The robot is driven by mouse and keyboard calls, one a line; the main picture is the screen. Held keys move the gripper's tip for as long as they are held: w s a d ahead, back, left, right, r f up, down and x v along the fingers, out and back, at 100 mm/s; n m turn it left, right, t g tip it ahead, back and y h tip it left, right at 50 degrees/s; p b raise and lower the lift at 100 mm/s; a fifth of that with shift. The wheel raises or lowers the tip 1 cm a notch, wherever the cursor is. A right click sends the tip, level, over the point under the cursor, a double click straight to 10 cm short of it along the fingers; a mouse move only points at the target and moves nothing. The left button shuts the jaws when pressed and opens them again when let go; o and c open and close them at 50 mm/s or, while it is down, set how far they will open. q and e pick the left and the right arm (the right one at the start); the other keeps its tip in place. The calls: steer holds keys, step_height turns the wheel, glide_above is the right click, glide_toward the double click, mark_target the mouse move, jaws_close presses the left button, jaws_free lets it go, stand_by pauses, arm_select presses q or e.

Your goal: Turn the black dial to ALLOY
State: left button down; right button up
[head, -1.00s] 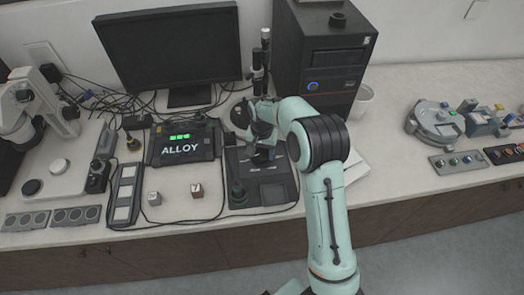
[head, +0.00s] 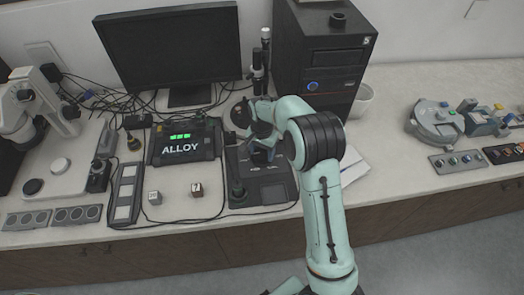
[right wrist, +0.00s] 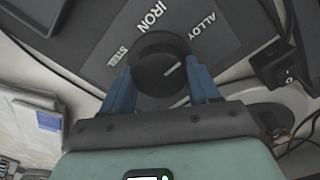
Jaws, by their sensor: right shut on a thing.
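The black dial (right wrist: 155,68) sits on a dark panel (right wrist: 95,40) with the labels STEEL, IRON and ALLOY around it in the right wrist view. Its white pointer line aims to the upper right, roughly toward the ALLOY label (right wrist: 201,34). My right gripper (right wrist: 160,78) has its blue fingers on either side of the dial and is shut on it. In the head view, my right gripper (head: 260,148) is over the dark panel and mostly hides the dial. A display box (head: 181,146) to the left reads ALLOY under green lights. My left gripper is not in view.
A monitor (head: 170,50) and a black computer tower (head: 322,65) stand behind. A microscope (head: 35,105) is at far left.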

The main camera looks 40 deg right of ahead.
mark_target(262, 153)
steer(key=o, duration=1.1)
steer(key=shift+c, duration=0.2)
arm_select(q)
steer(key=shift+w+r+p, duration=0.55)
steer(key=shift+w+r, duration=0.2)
arm_select(e)
step_height(262, 153, up, 13)
steer(key=shift+r, duration=0.2)
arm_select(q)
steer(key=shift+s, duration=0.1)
arm_select(e)
steer(key=shift+f, duration=0.1)
